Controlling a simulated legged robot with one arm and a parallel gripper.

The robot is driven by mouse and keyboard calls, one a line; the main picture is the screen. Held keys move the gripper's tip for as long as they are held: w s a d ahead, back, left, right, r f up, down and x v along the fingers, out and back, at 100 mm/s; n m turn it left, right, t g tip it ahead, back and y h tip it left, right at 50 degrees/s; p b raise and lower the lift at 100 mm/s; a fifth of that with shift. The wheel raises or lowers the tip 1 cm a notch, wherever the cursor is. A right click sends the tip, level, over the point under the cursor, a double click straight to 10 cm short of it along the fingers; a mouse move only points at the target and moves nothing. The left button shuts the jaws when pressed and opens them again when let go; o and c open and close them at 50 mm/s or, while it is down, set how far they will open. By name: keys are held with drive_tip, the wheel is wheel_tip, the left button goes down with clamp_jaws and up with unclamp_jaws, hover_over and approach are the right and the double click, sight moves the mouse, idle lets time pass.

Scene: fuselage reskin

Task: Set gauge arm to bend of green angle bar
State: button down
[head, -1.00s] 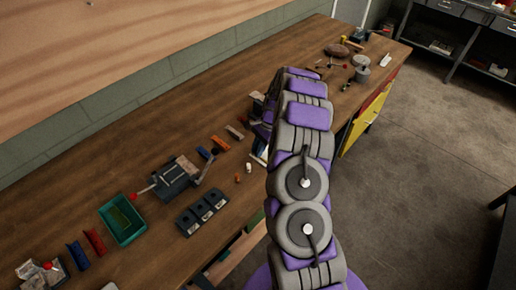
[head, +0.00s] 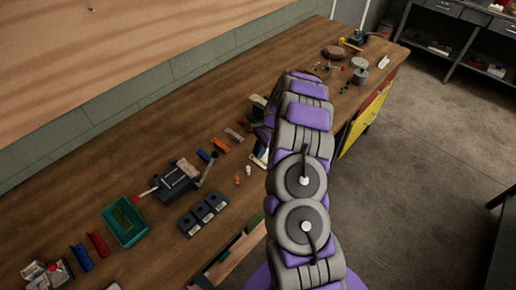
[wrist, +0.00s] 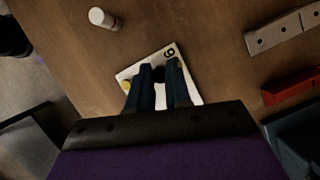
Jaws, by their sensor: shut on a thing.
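The gauge tool (head: 177,180) stands on the bench left of my arm in the head view, with a red-knobbed lever and a slim grey arm (head: 208,170). I cannot pick out a green angle bar for certain; a green piece lies in the green tray (head: 112,218). In the head view my arm hides the gripper.
Orange (head: 221,145), blue (head: 204,155) and grey bars (head: 234,135) lie beyond the tool. A black block with several sockets (head: 203,214) sits near the front edge. Red (head: 97,244) and blue angle bars (head: 81,257) lie beside the tray. A white cylinder (wrist: 103,18) stands near the card.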

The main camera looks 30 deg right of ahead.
drive_tip(key=m+p, duration=0.1)
drive_tip(key=p, duration=0.1)
drive_tip(key=d+m+t+p, duration=0.1)
drive_tip(key=m+p, duration=0.1)
drive_tip(key=p, duration=0.1)
drive_tip(key=d+m+t+p, duration=0.1)
drive_tip(key=m+p, duration=0.1)
drive_tip(key=p, duration=0.1)
drive_tip(key=shift+s+d+r, duration=0.1)
drive_tip(key=shift+r, duration=0.3)
drive_tip(key=m+p, duration=0.1)
drive_tip(key=d+m+t+h+p, duration=0.1)
drive_tip(key=m+p, duration=0.1)
drive_tip(key=s+d+m+p, duration=0.1)
drive_tip(key=m+p, duration=0.1)
drive_tip(key=shift+f+t+h, duration=0.25)
drive_tip(key=shift+t+h, duration=0.15)
drive_tip(key=shift+m, duration=0.4)
drive_tip(key=c, duration=1.1)
unclamp_jaws()
drive_tip(key=shift+f, duration=0.1)
drive_tip(key=shift+o, duration=0.2)
drive_tip(key=p+v, duration=0.2)
drive_tip(key=v, duration=1.5)
drive_tip(key=shift+d, duration=0.2)
